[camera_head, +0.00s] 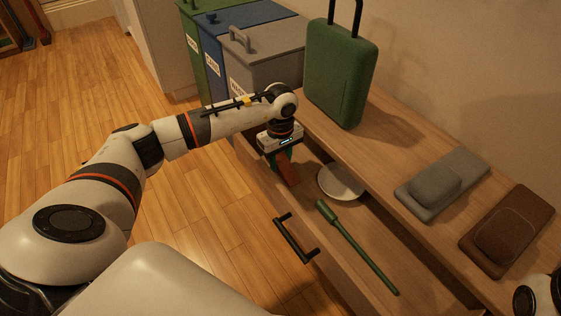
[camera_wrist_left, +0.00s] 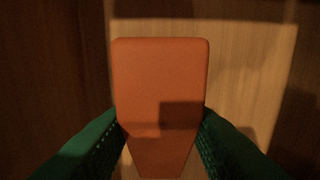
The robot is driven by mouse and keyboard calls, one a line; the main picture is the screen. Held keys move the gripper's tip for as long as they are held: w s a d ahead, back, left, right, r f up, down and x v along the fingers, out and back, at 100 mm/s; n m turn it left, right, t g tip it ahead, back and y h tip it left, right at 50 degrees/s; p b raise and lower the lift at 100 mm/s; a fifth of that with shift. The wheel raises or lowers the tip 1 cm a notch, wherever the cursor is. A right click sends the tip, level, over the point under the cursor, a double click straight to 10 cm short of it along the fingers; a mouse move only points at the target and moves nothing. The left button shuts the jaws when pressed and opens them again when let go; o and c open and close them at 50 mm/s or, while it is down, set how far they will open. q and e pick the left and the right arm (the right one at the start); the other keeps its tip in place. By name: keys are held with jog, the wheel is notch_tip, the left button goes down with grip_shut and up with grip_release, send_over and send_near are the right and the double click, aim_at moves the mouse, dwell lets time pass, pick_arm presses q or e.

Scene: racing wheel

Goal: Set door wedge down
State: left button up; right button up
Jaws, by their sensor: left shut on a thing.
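The door wedge (camera_head: 289,172) is an orange-brown tapered block. My left gripper (camera_head: 281,160) is shut on it, with the wedge hanging below the fingers at the inner left end of the open drawer (camera_head: 330,262). In the left wrist view the wedge (camera_wrist_left: 160,75) fills the middle, with a green finger (camera_wrist_left: 90,150) pressed on each side of its narrower end. Pale wood shows beyond it. I cannot tell whether the wedge touches the drawer floor. My right gripper is not in view.
The drawer also holds a white plate (camera_head: 341,182) and a green stick-like tool (camera_head: 357,246). A black handle (camera_head: 296,240) is on its front. On the top stand a green suitcase (camera_head: 341,72), a grey pad (camera_head: 441,184) and a brown pad (camera_head: 507,231). Bins (camera_head: 262,60) stand behind.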

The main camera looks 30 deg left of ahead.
pick_arm(q)
jog(key=shift+f, duration=0.1)
jog(key=o, duration=1.1)
